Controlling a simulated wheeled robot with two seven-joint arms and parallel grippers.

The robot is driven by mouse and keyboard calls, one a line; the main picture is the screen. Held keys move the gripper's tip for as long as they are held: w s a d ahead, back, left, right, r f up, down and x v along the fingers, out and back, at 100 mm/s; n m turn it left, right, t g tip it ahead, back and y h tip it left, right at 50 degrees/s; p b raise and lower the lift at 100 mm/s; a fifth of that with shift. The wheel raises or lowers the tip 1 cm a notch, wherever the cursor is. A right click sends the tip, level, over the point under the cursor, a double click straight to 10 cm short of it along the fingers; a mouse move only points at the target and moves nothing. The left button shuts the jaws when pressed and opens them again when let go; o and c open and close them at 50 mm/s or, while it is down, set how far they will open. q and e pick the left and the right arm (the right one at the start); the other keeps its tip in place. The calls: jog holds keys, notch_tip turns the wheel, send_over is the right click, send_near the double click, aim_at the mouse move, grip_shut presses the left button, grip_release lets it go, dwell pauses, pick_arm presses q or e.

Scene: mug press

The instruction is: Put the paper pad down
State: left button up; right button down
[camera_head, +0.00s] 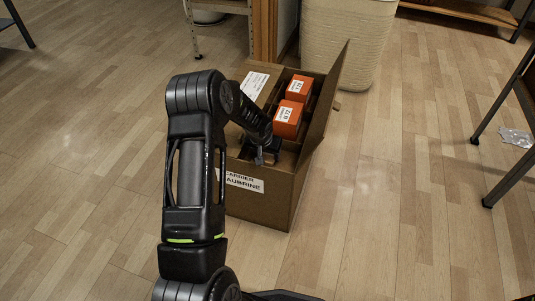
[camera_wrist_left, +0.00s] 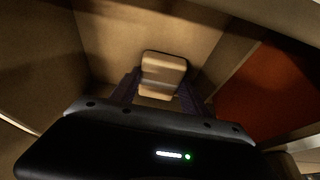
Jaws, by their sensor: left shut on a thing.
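An open cardboard box (camera_head: 266,203) with a printed label stands on the floor in the head view. My left arm reaches into it, and my left gripper (camera_head: 264,156) is down in the near-left part. In the left wrist view the gripper (camera_wrist_left: 160,90) is shut on a small pale tan block, the paper pad (camera_wrist_left: 163,66), held between its dark fingers inside the box. Cardboard walls surround it. Whether the pad touches the box floor I cannot tell. The pad is hidden in the head view. My right gripper is not in view.
Two orange boxes (camera_head: 287,119) with white labels stand in the cardboard box; an orange side (camera_wrist_left: 268,95) shows close on the right in the wrist view. One tall flap (camera_head: 325,100) rises on the box's right. A cream bin (camera_head: 345,45) stands behind.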

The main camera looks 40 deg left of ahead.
pick_arm(q)
jog(key=shift+f, duration=0.2)
jog(key=o, duration=1)
jog(key=shift+r, duration=0.1)
jog(key=shift+s+r+p, duration=0.1)
jog(key=shift+r+p, duration=0.2)
jog(key=shift+r, duration=0.25)
jog(key=p+v, duration=0.3)
jog(key=v, duration=0.8)
jog(key=shift+p, duration=0.4)
jog(key=shift+s+d, duration=0.1)
